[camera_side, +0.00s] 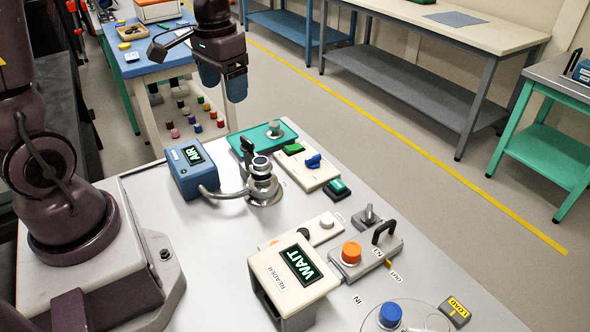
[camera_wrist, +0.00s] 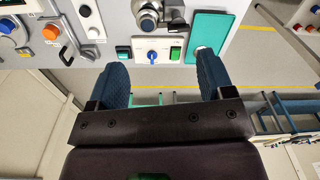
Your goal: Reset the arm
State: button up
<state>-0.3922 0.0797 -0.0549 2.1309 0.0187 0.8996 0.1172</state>
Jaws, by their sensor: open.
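My gripper (camera_side: 222,92) hangs from my arm in the side view, raised beyond the far edge of the grey-white bench (camera_side: 230,255). Its two blue padded fingers point down and stand apart, with nothing between them. In the wrist view my gripper (camera_wrist: 162,72) also shows a wide, empty gap between the fingers. The switch panel with a blue knob (camera_side: 313,161) and a green button (camera_side: 293,149) sits on the bench below; the blue knob (camera_wrist: 152,58) is just past the gap in the wrist view. My gripper touches nothing.
The bench holds a blue box (camera_side: 179,184) reading AIR, a metal post (camera_side: 264,190), a teal plate (camera_side: 246,141), a reader (camera_side: 264,272) reading WAIT, an orange button (camera_side: 351,252) and a blue-capped piece (camera_side: 390,315). A blue table (camera_side: 160,68) stands behind. Open floor lies right.

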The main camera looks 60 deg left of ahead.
jog(key=s+d+r+m+t, duration=0.2)
jog(key=s+d+r+t, duration=0.3)
jog(key=s+d+r, duration=0.4)
jog(key=shift+s+d, duration=0.45)
jog(key=shift+d, duration=0.35)
